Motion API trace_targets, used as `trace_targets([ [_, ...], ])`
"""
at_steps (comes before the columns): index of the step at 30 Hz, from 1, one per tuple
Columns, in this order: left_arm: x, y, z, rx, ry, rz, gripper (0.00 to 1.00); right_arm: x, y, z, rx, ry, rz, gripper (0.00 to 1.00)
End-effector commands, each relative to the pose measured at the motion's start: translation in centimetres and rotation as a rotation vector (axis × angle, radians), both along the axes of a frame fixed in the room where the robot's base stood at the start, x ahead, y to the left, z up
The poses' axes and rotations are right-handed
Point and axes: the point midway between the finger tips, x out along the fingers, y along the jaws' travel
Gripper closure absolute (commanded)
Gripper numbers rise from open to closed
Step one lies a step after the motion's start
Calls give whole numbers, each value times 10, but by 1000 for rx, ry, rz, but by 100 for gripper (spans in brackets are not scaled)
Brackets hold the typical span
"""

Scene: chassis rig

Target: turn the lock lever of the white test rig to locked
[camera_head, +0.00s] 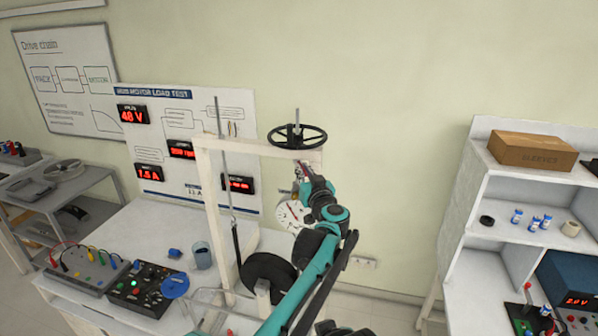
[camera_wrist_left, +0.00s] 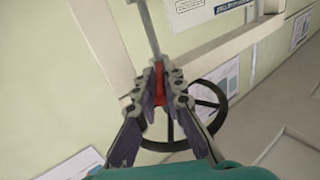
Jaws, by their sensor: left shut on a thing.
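The white test rig (camera_head: 206,175) stands on the white bench, with a crossbeam on top and a black handwheel (camera_head: 297,136) above its right end. My left gripper (camera_head: 302,172) is just under that beam end, beside the dial. In the left wrist view its fingers (camera_wrist_left: 160,75) are closed around a small red part (camera_wrist_left: 160,85), which looks like the lock lever's grip; a grey bar (camera_wrist_left: 150,35) runs up from it. The handwheel shows behind the fingers (camera_wrist_left: 215,97). In the head view the wrist hides most of the lever, so its angle is unclear there.
A round white dial (camera_head: 290,214) hangs close to my left wrist, and a black wheel (camera_head: 266,275) sits below. A threaded rod (camera_head: 221,100) rises on the left. A white shelf (camera_head: 475,180) with a cardboard box (camera_head: 532,150) stands right, beyond open floor.

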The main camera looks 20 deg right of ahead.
Motion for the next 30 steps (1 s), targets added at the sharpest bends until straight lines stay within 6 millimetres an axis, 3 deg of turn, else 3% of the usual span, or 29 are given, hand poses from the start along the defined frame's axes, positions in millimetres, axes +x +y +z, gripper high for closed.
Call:
trace_targets([
  [2, 0, 0, 1, 1, -1, 0, 100, 0, 0, 0, 0, 0, 0, 60],
  [3, 0, 0, 1, 1, -1, 0, 85, 0, 0, 0, 0, 0, 0, 60],
  [4, 0, 0, 1, 1, -1, 0, 81, 0, 0, 0, 0, 0, 0, 60],
  [14, -3, 0, 1, 1, -1, -1, 81, 0, 0, 0, 0, 0, 0, 60],
  [24, -56, 5, 1, 1, -1, -2, 81, 0, 0, 0, 0, 0, 0, 60],
  [30, -73, 6, 0, 1, -1, -1, 81, 0, 0, 0, 0, 0, 0, 60],
])
